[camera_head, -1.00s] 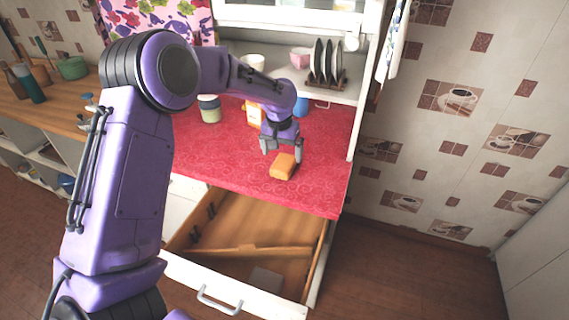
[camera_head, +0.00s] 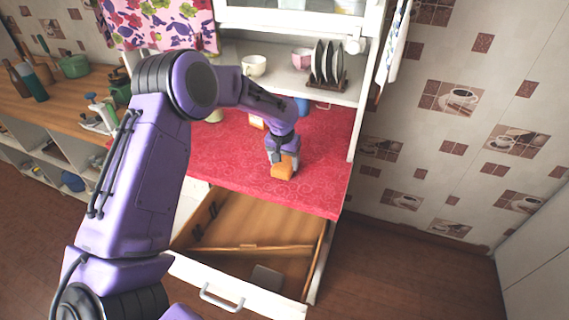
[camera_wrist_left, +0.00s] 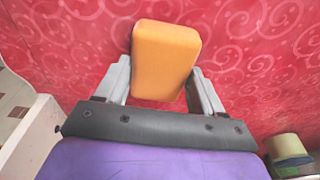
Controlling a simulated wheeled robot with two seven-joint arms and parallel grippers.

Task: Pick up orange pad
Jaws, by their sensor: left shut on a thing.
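The orange pad (camera_head: 282,172) is a small block with rounded edges at the red counter's front part. In the left wrist view the pad (camera_wrist_left: 165,60) sits between the two grey fingers. My left gripper (camera_head: 283,160) is shut on the pad, with a finger at each side of it. I cannot tell whether the pad still touches the counter. My right gripper is not in view.
An open wooden drawer (camera_head: 205,252) juts out below the red counter (camera_head: 225,160). A rack of dark plates (camera_head: 328,62) and cups (camera_head: 254,66) stand on the shelf behind. The counter right of the pad is clear.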

